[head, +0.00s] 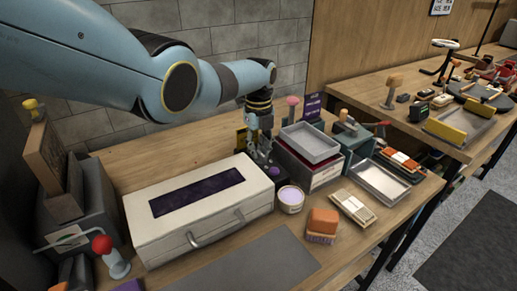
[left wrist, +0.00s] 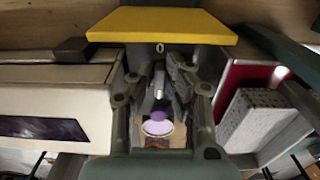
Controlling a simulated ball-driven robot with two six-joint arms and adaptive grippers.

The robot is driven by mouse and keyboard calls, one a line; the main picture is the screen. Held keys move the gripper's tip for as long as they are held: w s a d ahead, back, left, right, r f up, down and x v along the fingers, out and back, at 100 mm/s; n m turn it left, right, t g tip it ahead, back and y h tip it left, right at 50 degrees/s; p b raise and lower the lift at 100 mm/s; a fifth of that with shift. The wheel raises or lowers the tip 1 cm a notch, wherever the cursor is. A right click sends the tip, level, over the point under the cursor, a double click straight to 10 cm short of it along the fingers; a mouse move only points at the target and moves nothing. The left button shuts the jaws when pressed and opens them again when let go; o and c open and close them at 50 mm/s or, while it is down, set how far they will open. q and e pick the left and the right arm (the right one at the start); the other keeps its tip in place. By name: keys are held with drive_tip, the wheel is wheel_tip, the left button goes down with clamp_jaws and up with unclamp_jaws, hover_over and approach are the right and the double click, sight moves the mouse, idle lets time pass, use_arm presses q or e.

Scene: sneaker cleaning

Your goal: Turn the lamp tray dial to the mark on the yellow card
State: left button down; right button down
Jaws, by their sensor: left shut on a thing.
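The yellow card (head: 241,141) stands upright behind my left gripper (head: 260,152), partly hidden by it. In the left wrist view the yellow card (left wrist: 165,24) spans the top, and a small pale round mark shows at its lower edge. I cannot read a dial setting. In the left wrist view my left gripper (left wrist: 160,88) has its fingers closed around a small grey upright piece, which looks like the dial. A purple knob (head: 274,171) shows just below the gripper in the head view. Most of the dial is hidden by the fingers. My right gripper is out of view.
A white box (head: 145,214) with a dark purple window and front handle stands to the left. A jar with lilac contents (head: 291,198) is in front. An orange-topped brush (head: 322,222) lies near the front edge.

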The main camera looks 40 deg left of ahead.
sight(259, 151)
use_arm(q)
drive_tip(key=c, duration=1.4)
unclamp_jaws()
drive_tip(key=shift+o, duration=0.2)
wheel_tip(259, 151, up, 12)
